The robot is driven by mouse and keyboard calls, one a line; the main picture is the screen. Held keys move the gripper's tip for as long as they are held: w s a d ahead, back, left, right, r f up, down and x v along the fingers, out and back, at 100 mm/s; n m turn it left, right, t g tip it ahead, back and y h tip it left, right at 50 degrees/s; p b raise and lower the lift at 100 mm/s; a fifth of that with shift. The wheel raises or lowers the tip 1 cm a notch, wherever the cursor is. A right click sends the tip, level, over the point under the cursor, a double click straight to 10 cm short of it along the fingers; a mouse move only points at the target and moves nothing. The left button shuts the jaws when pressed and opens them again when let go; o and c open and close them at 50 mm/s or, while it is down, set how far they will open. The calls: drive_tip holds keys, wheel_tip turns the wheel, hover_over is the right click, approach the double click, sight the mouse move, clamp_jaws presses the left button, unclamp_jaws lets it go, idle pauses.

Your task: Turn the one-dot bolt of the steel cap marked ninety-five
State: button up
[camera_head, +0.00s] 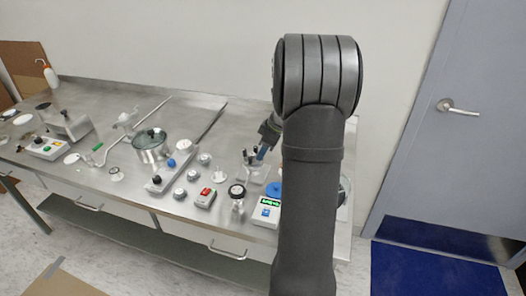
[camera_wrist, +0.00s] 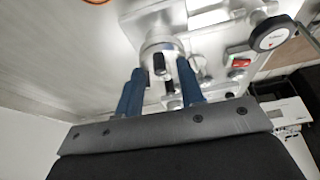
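My gripper (camera_wrist: 160,68) shows in the wrist view as two blue fingers set apart, with a gap between them. A round steel cap (camera_wrist: 158,43) lies just beyond the fingertips. A dark bolt (camera_wrist: 159,64) at the cap's near side shows between the fingers, and I see no finger closed on it. The number on the cap and any dots on the bolt cannot be read. In the head view my gripper (camera_head: 262,152) is low over a steel fixture (camera_head: 251,174) at the right of the bench; my arm hides part of this area.
On the steel bench (camera_head: 120,185) stand a glass-lidded pot (camera_head: 152,150), a red-switch box (camera_head: 205,197), a box with a green display (camera_head: 267,211) and several round gauges. A black-rimmed dial (camera_wrist: 272,37) is to the right in the wrist view. A wall stands behind the bench.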

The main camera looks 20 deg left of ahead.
drive_tip(key=shift+a+f, duration=0.2)
drive_tip(key=shift+f, duration=0.2)
drive_tip(key=shift+c, duration=0.4)
clamp_jaws()
drive_tip(key=m+t, duration=0.1)
drive_tip(key=m, duration=0.3)
drive_tip(key=shift+s+m+t, duration=0.1)
drive_tip(key=shift+m+t, duration=0.2)
drive_tip(key=shift+t, duration=0.1)
drive_tip(key=shift+o, duration=0.4)
unclamp_jaws()
